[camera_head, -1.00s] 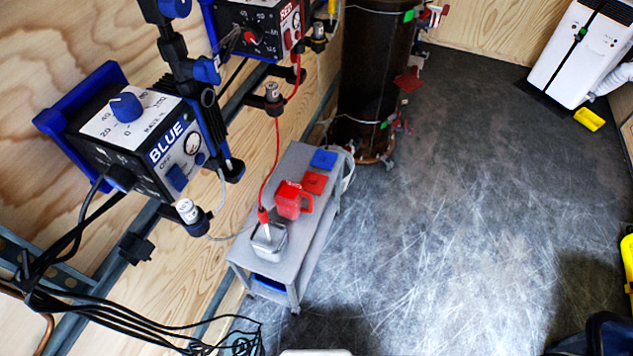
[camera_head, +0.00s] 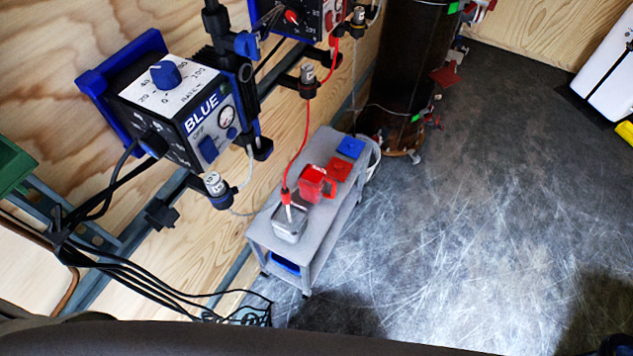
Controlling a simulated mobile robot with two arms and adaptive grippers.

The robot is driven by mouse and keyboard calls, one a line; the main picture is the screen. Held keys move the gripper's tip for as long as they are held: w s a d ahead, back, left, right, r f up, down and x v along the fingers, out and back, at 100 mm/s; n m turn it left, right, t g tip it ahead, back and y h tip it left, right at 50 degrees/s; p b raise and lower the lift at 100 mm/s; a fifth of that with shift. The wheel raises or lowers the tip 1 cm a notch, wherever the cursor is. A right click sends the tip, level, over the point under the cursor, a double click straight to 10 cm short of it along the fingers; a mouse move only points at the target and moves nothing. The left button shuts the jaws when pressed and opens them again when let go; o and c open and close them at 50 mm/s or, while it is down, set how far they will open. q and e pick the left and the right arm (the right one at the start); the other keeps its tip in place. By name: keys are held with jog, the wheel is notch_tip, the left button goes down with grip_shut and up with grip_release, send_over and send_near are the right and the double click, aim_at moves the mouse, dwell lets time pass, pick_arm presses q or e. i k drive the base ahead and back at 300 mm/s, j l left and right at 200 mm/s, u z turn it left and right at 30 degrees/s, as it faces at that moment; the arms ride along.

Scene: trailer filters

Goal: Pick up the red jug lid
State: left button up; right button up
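A small grey cart (camera_head: 327,230) stands by the wooden wall, left of the picture's middle. On its top lies a flat red square (camera_head: 340,168), which looks like a lid. A red jug-like container (camera_head: 316,184) stands just nearer to me; I cannot tell whether a lid is on it. A flat blue square (camera_head: 350,147) lies at the cart's far end. A clear or metallic square vessel (camera_head: 290,224) sits at the near end, with a red-handled probe (camera_head: 286,194) reaching into it. Neither of my grippers is in view.
A control box marked BLUE (camera_head: 180,110) and a red-marked box (camera_head: 315,15) are mounted on the wall, with loose cables (camera_head: 150,280) below. A dark cylinder (camera_head: 408,65) stands behind the cart. The grey floor (camera_head: 480,200) to the right is clear.

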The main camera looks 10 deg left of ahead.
aim_at(339, 169)
jog(key=i+l+u, duration=0.15)
jog(key=l+u, duration=0.2)
jog(key=l, duration=0.3)
jog(key=l+u, duration=0.35)
jog(key=l, duration=0.3)
jog(key=l+u, duration=0.4)
jog(key=l, duration=0.3)
jog(key=i, duration=0.05)
